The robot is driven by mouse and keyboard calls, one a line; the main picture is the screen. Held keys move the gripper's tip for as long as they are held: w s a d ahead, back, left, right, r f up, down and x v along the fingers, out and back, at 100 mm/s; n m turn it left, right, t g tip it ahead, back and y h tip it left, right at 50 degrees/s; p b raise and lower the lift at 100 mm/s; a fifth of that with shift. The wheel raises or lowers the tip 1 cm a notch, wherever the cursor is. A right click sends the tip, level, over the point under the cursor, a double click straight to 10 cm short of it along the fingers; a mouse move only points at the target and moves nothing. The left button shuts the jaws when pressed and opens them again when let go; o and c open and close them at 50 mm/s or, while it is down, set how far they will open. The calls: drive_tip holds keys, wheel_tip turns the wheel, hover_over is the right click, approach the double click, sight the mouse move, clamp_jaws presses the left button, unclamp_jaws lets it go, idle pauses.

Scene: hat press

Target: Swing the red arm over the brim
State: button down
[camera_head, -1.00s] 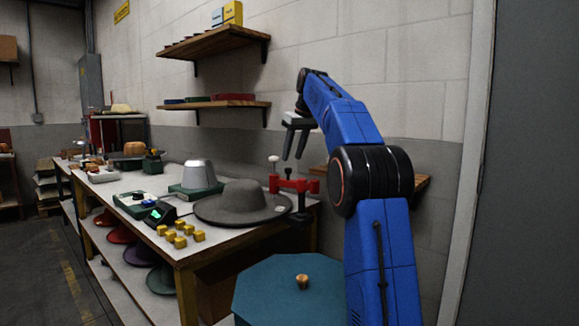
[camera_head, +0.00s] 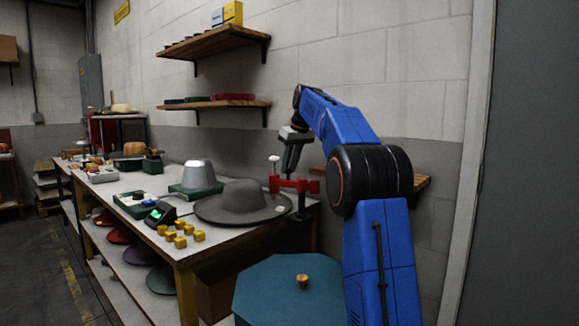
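The red arm (camera_head: 300,186) sits on a dark clamp post at the right end of the workbench. A white knob (camera_head: 273,159) tops its upright left end. The grey felt hat (camera_head: 242,197) rests on the bench to the left, its wide brim (camera_head: 212,210) flat. The red arm stands behind the brim's right side, and I cannot tell whether it overlaps it. My gripper (camera_head: 288,172) points down just above the red arm, right of the knob. Its fingers line up in this view, so the gap between them is hidden. Contact with the red arm cannot be told.
Several yellow blocks (camera_head: 180,242), a small device with a green display (camera_head: 158,214) and a silver hat form on a green base (camera_head: 197,190) stand left of the hat. A teal octagonal lid (camera_head: 290,292) is in front. Wall shelves (camera_head: 215,104) hang above.

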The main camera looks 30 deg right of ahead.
drive_tip(key=shift+s+a+n+y, duration=0.2)
drive_tip(key=shift+n+y, duration=0.1)
drive_tip(key=shift+n, duration=0.4)
drive_tip(key=c, duration=1.6)
unclamp_jaws()
drive_tip(key=shift+o, duration=0.2)
drive_tip(key=v, duration=1.7)
drive_tip(key=shift+r, duration=0.15)
